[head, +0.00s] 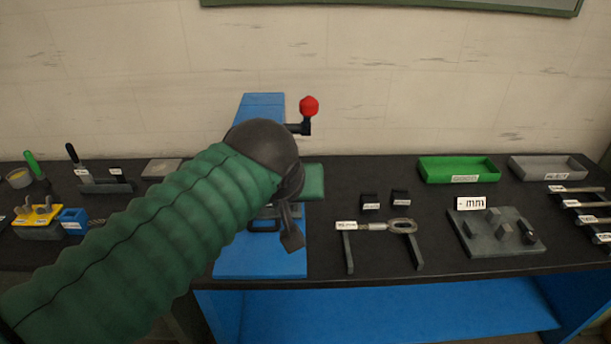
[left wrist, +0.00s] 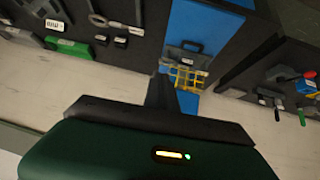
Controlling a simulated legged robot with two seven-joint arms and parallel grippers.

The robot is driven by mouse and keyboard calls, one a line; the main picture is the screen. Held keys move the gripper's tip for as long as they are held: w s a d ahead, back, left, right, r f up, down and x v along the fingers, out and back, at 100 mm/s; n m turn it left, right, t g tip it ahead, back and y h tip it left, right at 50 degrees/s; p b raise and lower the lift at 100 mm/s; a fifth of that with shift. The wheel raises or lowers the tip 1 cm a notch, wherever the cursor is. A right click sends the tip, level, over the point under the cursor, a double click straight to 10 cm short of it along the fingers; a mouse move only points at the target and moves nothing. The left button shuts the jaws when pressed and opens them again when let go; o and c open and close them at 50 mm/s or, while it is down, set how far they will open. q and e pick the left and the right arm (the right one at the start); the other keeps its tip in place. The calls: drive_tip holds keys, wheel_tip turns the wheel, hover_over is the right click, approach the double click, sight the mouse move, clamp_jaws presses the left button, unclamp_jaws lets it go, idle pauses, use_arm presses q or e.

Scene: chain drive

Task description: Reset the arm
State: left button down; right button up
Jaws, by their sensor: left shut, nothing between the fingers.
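My left arm, in a green ribbed sleeve, reaches in from the left in the head view. My left gripper (head: 291,238) points down over the blue stand (head: 262,262) in the middle of the bench. It is shut and empty. In the left wrist view its dark fingers (left wrist: 160,92) show in front of the blue strip. A red knob (head: 309,106) on a short black crank stands just beyond the wrist. A yellow grid-like part (left wrist: 185,77) shows beside the fingers in the left wrist view; my arm hides it in the head view. My right gripper is in neither view.
The black bench holds a green tray (head: 457,170), a grey tray (head: 549,170), a grey block plate (head: 495,232) and a micrometer-like tool on a stand (head: 378,227). A yellow holder (head: 37,221) and blue block (head: 74,221) stand at the left.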

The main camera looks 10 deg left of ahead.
use_arm(q)
drive_tip(key=shift+f, duration=0.1)
drive_tip(key=s+a+f+m+g, duration=0.1)
drive_tip(key=s+a+f+g, duration=0.1)
drive_tip(key=f, duration=0.8)
drive_tip(key=s+a+f+m+g, duration=0.1)
drive_tip(key=s+f, duration=0.1)
drive_tip(key=f, duration=0.8)
drive_tip(key=s+a+f+g+h, duration=0.1)
drive_tip(key=s+a+f+g, duration=0.1)
drive_tip(key=s+f, duration=0.8)
wheel_tip(320, 180, down, 2)
drive_tip(key=shift+a+f+m, duration=0.1)
drive_tip(key=shift+a+m, duration=0.3)
drive_tip(key=shift+d, duration=0.1)
drive_tip(key=shift+w, duration=0.1)
